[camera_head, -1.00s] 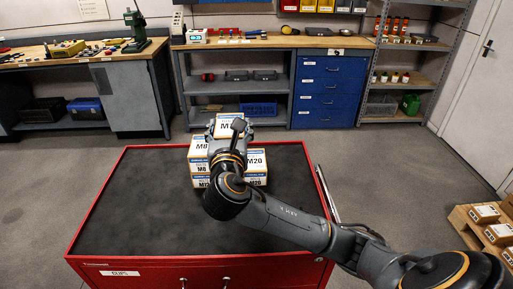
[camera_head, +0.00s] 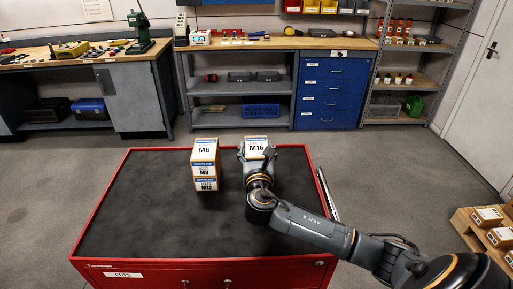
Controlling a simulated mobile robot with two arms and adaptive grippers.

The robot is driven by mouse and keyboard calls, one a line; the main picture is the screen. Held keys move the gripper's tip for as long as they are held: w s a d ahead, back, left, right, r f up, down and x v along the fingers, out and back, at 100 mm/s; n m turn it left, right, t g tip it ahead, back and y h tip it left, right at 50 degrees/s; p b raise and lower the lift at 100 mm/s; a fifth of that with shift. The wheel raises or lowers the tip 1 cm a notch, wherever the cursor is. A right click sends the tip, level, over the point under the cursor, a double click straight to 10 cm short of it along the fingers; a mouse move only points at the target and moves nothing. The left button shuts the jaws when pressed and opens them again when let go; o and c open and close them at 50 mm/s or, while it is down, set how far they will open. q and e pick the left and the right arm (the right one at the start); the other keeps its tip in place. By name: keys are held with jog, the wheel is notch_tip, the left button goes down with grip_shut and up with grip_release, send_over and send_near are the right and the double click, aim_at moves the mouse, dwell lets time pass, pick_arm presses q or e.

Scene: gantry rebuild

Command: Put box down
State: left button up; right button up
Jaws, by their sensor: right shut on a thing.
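A white box marked M16 (camera_head: 257,147) with a blue band is held in my right gripper (camera_head: 257,160), which is shut on it above the dark top of the red cabinet (camera_head: 130,210). Left of it stands a stack of similar boxes (camera_head: 204,170), with M8 on the top face and M9 and M12 on the front. A narrow gap shows between the stack and the gripper. My gripper and wrist hide what lies below the held box, so I cannot tell whether it touches anything. My left gripper is not in view.
The cabinet top is clear left of the stack and in front of it. A pallet with several boxes (camera_head: 490,228) stands on the floor at the right. A workbench (camera_head: 240,42) with blue drawers (camera_head: 333,95) stands behind, beyond open floor.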

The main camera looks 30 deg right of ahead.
jog(key=o, duration=1.1)
jog(key=shift+f, duration=0.15)
jog(key=o, duration=0.5)
jog(key=shift+a, duration=0.1)
jog(key=shift+r, duration=0.25)
jog(key=b+v, duration=0.2)
jog(key=v, duration=1)
jog(key=shift+f, duration=0.1)
